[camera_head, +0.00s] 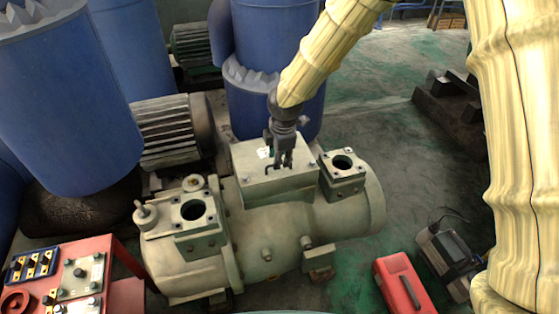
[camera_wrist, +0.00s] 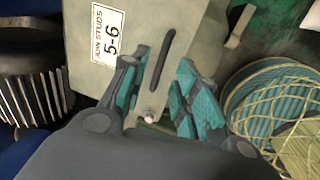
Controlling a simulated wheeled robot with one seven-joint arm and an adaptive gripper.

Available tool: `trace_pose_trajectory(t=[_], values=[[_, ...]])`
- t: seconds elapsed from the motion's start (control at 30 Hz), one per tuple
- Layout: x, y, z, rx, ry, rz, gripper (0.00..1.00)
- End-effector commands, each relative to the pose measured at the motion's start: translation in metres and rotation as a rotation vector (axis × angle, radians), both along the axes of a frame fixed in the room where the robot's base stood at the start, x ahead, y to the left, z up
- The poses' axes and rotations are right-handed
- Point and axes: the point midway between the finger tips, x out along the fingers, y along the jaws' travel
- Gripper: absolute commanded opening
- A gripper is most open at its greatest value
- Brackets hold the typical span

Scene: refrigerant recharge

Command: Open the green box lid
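The box (camera_head: 262,188) is pale grey-green and sits on top of the large compressor body. Its flat lid (camera_head: 249,153) looks closed and carries a dark handle (camera_head: 268,169). My gripper (camera_head: 279,165) is over the lid at the handle. In the wrist view my gripper (camera_wrist: 164,70) is open, with one teal-padded finger on each side of the handle. Contact with the handle cannot be told.
The compressor (camera_head: 270,235) has flanged ports (camera_head: 343,163) on both sides of the box. Blue barrels (camera_head: 240,105) and a finned motor (camera_head: 168,130) stand behind. A red table (camera_head: 115,262) is at lower left. A red case (camera_head: 402,285) lies on the floor at right.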

Motion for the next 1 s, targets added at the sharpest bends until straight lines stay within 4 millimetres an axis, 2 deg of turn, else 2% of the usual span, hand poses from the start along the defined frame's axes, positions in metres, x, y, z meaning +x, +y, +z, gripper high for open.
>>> trace_pose_trajectory(t=[0.2,0.53,0.57,0.7,1.0], values=[[0.003,0.001,-0.016,0.000,0.000,0.001,0.30],[0.004,0.001,-0.018,0.000,0.000,0.001,0.30],[0.004,0.001,-0.018,0.000,0.000,0.001,0.27],[0.003,0.001,-0.018,0.000,0.000,0.001,0.01],[0.003,0.001,-0.018,0.000,0.001,0.000,0.00]])
